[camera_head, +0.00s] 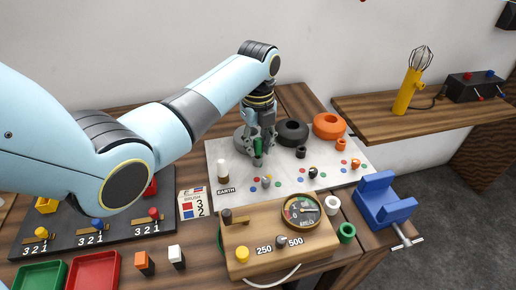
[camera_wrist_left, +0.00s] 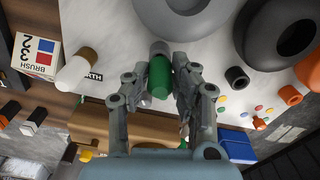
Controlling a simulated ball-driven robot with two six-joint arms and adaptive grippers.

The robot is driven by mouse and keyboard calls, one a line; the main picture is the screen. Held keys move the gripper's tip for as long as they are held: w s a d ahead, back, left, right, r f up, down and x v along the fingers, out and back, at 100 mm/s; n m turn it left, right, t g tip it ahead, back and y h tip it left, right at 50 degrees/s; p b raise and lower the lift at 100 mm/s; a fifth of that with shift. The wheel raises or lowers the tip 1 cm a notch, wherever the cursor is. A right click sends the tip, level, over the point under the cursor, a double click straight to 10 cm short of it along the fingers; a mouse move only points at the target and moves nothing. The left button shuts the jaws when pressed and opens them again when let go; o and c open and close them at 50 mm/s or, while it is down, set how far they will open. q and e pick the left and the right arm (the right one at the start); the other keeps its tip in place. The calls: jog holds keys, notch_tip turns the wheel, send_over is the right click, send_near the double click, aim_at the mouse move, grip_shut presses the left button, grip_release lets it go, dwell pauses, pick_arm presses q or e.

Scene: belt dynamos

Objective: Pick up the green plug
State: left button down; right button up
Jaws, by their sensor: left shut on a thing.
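The green plug (camera_head: 258,147) is a short cylinder with a pale grey end. It stands between the fingers of my left gripper (camera_head: 258,142), over the light grey board (camera_head: 228,150). In the left wrist view the green plug (camera_wrist_left: 160,76) sits between both fingertips, with a finger against each side, and my left gripper (camera_wrist_left: 158,78) is shut on it. I cannot tell whether its lower end touches the board. My right gripper is in neither view.
A white-and-brown plug (camera_head: 222,171) stands left of my gripper. Black (camera_head: 292,132) and orange (camera_head: 329,126) rings lie to the right. A wooden meter box (camera_head: 279,240) stands in front, and a blue vise (camera_head: 383,203) is at the right.

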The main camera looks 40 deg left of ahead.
aim_at(260, 141)
pick_arm(q)
jog(key=r, duration=0.3)
jog(key=shift+d, duration=0.4)
jog(key=s+d+r+b, duration=0.1)
jog(key=s+d+r, duration=0.1)
jog(key=d+r, duration=0.4)
jog(key=d, duration=0.4)
jog(key=shift+s+d+r+b, duration=0.25)
jog(key=shift+d+b, duration=0.05)
jog(key=shift+d, duration=0.05)
jog(key=shift+f, duration=0.1)
